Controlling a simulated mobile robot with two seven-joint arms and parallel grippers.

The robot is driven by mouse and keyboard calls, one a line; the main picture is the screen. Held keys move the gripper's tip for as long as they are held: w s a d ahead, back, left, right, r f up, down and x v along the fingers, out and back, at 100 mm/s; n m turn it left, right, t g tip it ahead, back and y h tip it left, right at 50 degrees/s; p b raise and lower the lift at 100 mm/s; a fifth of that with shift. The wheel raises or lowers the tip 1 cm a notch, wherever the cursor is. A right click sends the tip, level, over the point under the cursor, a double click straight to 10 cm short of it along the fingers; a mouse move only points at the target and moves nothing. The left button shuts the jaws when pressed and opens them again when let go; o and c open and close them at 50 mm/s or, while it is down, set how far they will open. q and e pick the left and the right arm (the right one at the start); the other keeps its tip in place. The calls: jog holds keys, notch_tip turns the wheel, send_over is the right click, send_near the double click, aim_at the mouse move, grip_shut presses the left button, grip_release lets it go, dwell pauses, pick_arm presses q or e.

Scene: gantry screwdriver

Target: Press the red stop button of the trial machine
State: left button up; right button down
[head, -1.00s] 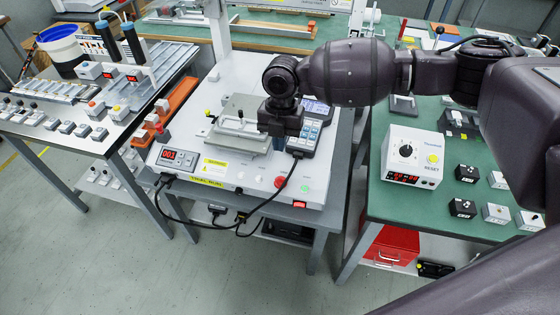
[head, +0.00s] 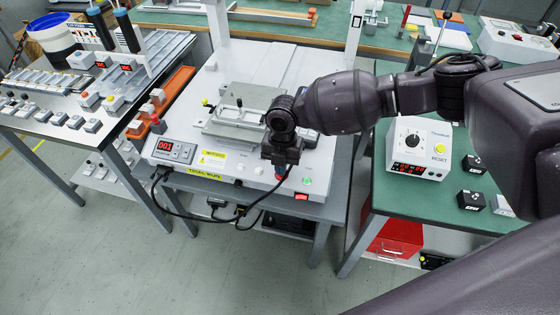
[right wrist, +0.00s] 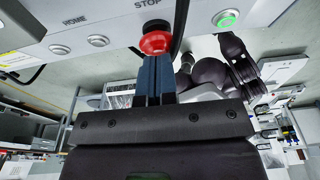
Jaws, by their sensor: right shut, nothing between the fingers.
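The trial machine (head: 237,170) is a white gantry unit with a sloped front panel, standing on a grey bench. Its red stop button (right wrist: 155,43) shows in the right wrist view under the word STOP, as a round red head on the panel. My right gripper (right wrist: 155,62) is shut and empty, its blue fingertips right at the red button. I cannot tell whether they touch it or press it. In the head view my right gripper (head: 280,172) points down over the panel's front and largely hides the button. My left gripper is not in view.
A lit green button (head: 307,181) sits right of the stop button, with a red rocker switch (head: 301,197) below. A red 001 display (head: 166,146) is at the panel's left. A white timer box (head: 420,150) stands on the green table at right. Black cables hang in front.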

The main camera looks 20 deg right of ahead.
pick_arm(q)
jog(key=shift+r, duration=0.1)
pick_arm(e)
notch_tip(320, 180, down, 2)
jog(key=shift+w+d+b, duration=0.15)
jog(key=shift+b, duration=0.4)
jog(key=shift+d, duration=0.1)
jog(key=shift+f, duration=0.1)
jog(key=shift+s+r+p, duration=0.2)
jog(key=shift+r+p, duration=0.25)
jog(key=shift+r, duration=0.2)
jog(key=r, duration=0.1)
jog(key=r+p, duration=0.1)
jog(key=a+r+p, duration=0.1)
jog(key=r, duration=0.1)
jog(key=shift+s+r, duration=0.1)
jog(key=shift+s, duration=0.2)
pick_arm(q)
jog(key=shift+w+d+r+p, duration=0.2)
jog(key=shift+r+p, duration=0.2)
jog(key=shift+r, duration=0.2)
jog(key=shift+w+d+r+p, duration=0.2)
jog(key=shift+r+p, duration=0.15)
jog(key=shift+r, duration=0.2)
pick_arm(e)
notch_tip(320, 180, up, 9)
jog(key=w, duration=0.1)
jog(key=shift+d+r, duration=0.15)
jog(key=shift+d, duration=0.15)
